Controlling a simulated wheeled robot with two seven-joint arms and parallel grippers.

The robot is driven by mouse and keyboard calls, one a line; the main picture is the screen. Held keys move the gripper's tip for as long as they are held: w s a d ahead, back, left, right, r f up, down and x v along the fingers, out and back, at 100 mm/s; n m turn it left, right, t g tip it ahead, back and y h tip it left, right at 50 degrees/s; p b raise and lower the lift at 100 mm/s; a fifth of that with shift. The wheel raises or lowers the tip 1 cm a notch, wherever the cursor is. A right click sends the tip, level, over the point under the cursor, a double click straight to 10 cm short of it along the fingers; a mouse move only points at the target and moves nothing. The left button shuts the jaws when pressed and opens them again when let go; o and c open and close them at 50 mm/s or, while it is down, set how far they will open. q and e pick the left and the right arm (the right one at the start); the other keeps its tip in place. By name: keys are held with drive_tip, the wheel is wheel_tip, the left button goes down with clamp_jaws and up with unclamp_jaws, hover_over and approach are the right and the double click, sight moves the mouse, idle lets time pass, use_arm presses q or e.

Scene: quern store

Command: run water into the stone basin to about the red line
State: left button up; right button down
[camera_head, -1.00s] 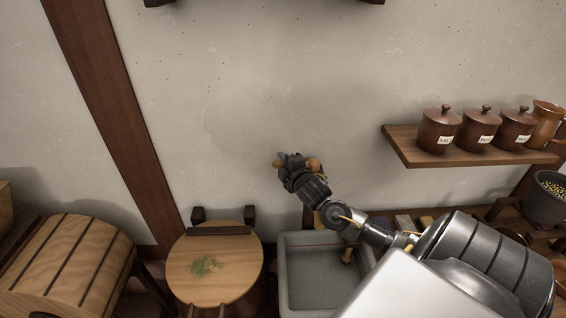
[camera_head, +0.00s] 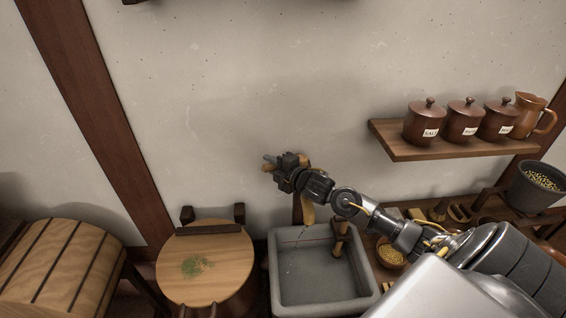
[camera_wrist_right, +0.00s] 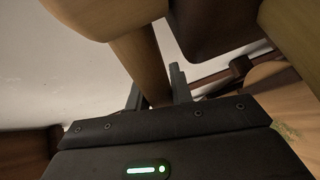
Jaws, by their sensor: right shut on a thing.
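The grey stone basin (camera_head: 275,285) stands low against the wall in the head view. A faint reddish line (camera_head: 303,240) runs along its inner back wall. A wooden tap (camera_head: 307,214) hangs above the basin's back edge, partly hidden by my arm. A thin pale streak (camera_head: 288,256) drops below it into the basin; it looks like a trickle of water. I cannot tell the water level. My right gripper (camera_head: 272,160) is shut on the tap's wooden handle (camera_head: 304,159). In the right wrist view, the fingers (camera_wrist_right: 157,92) close around a wooden bar. My left gripper is not in view.
A round wooden lid or board (camera_head: 215,262) with green bits is left of the basin. A slatted wooden chest (camera_head: 55,262) is further left. A wall shelf (camera_head: 440,149) with lidded jars (camera_head: 424,122) and a jug (camera_head: 528,115) is at right. A bowl (camera_head: 391,256) stands right of the basin.

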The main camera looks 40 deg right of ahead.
drive_tip(key=c, duration=1.2)
unclamp_jaws()
drive_tip(key=shift+c, duration=0.2)
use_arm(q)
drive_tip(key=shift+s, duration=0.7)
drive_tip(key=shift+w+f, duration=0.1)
use_arm(e)
drive_tip(key=shift+s, duration=0.1)
use_arm(q)
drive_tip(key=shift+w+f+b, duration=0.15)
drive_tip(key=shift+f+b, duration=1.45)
drive_tip(key=shift+b, duration=0.1)
use_arm(e)
drive_tip(key=v, duration=1)
drive_tip(key=shift+s, duration=0.25)
drive_tip(key=shift+d+r, duration=0.1)
